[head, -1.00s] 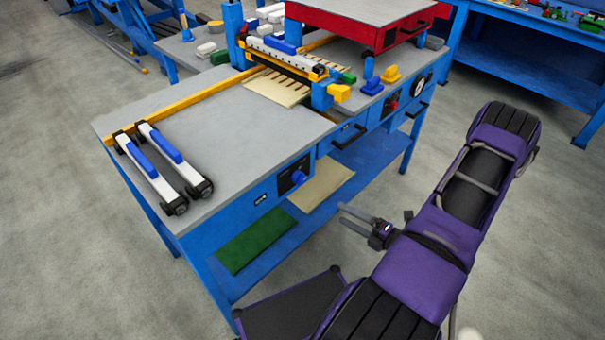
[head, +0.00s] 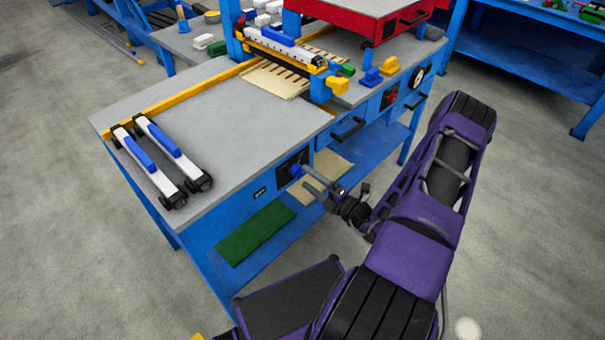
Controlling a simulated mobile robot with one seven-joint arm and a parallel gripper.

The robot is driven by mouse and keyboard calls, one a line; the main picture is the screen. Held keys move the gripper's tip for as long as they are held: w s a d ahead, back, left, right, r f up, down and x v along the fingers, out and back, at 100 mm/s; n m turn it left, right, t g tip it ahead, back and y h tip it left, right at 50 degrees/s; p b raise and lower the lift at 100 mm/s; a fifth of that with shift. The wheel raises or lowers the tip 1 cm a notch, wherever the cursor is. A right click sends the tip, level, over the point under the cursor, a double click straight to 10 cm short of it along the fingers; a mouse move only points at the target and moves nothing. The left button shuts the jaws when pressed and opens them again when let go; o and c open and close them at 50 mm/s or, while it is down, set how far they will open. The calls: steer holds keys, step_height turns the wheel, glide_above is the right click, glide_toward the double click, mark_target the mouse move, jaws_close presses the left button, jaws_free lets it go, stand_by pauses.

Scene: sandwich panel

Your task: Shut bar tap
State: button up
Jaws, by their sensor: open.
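A blue handle (head: 296,170), which looks like the bar tap, sticks out from a black plate on the blue front of the workbench (head: 250,208), below the grey top. My gripper (head: 305,177) is at this handle, coming in from the right. Its two fingers are apart, with the tips close to the handle. I cannot tell whether they touch it or stand on both sides of it. The exact turn of the handle is too small to tell.
Two white-and-blue bars (head: 158,160) lie on the left of the bench top. A red knob (head: 390,97) and a round gauge (head: 417,77) sit farther along the front. A lower shelf holds a green sheet (head: 255,233).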

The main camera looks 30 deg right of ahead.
mark_target(302, 174)
steer(key=shift+x, duration=1.65)
jaws_close()
steer(key=shift+n, duration=0.3)
steer(key=shift+n+b, duration=1.1)
steer(key=shift+n, duration=7.5)
